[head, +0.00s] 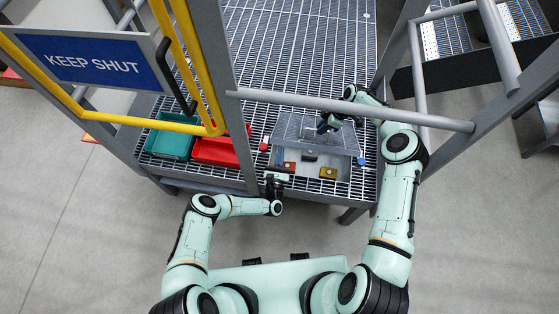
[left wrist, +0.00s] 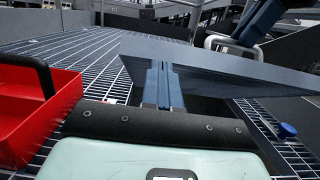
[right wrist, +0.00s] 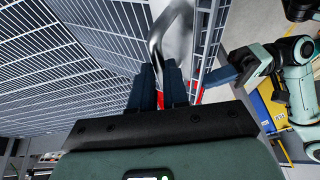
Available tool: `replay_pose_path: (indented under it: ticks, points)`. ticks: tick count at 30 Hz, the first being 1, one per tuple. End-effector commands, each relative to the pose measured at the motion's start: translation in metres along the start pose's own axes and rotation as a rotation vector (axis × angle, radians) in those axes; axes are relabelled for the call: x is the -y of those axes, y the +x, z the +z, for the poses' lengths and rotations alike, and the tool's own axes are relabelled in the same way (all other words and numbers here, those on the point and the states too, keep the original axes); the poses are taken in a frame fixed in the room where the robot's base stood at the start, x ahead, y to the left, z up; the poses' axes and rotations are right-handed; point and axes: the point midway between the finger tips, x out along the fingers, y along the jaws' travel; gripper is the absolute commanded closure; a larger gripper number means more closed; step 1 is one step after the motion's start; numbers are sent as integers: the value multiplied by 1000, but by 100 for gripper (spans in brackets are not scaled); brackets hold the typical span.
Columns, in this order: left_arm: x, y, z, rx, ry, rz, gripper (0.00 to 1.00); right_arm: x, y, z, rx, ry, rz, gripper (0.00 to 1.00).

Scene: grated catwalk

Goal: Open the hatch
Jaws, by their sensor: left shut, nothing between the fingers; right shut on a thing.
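The hatch lid (head: 296,128) is a grey plate in the catwalk, tilted partly up above its opening; its raised plate also shows in the left wrist view (left wrist: 215,67). My right gripper (head: 327,124) is shut on the lid's curved metal handle, which is clear in the right wrist view (right wrist: 172,35). My left gripper (head: 275,178) is shut and empty near the opening's front left corner; in the left wrist view its fingertips (left wrist: 160,70) overlap the lid's near edge. I cannot tell whether they touch it.
Small blocks, one yellow (head: 328,172) and one orange-brown (head: 290,167), show in the opening. A red knob (head: 263,147) and a blue knob (head: 361,161) flank it. Teal (head: 170,143) and red (head: 218,150) bins stand left. A grey rail (head: 400,117) crosses above my right arm.

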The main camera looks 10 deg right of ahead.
Motion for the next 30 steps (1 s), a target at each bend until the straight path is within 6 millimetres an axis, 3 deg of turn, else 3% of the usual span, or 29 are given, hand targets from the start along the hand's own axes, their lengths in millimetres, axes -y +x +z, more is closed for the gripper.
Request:
replay_pose_path:
  ticks: [1,29,30]
  points:
    - [0,0,0,-1,0,0,100,-7,0,6,8,1,30,100]
    - [0,13,17,-118,1,0,100,-6,2,7,9,3,25,100]
    - [0,13,17,-118,1,0,100,-6,2,7,9,2,26,73]
